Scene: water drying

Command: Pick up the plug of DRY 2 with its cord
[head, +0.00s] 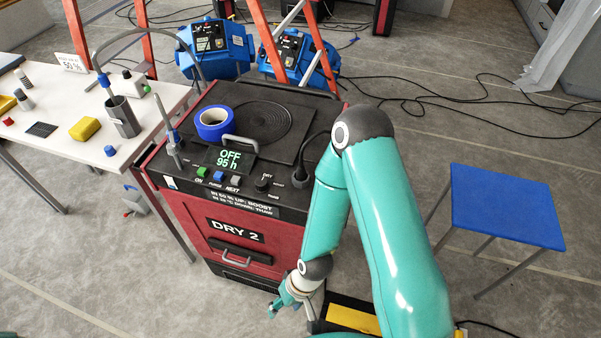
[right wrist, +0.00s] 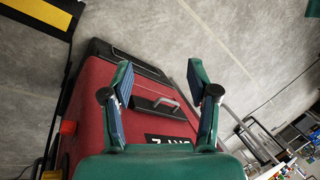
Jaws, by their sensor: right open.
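The DRY 2 unit (head: 240,225) is a red and black box; its display (head: 230,157) reads OFF, 95 h. A black plug-like connector (head: 298,172) with a black cord (head: 318,138) stands at the right of its top panel; my right arm hides part of the cord's run. I cannot tell whether this is the mains plug. My right gripper (head: 291,300) is low beside the unit's front right corner. In the right wrist view the gripper (right wrist: 160,78) is open and empty, with the unit's red front (right wrist: 100,85) and handle (right wrist: 166,102) beyond it. My left gripper is not in view.
A white bench (head: 75,155) is at left, a blue stool (head: 508,208) at right. A yellow-black platform (head: 352,318) is near my right gripper. Cables (head: 450,98) cross the floor behind.

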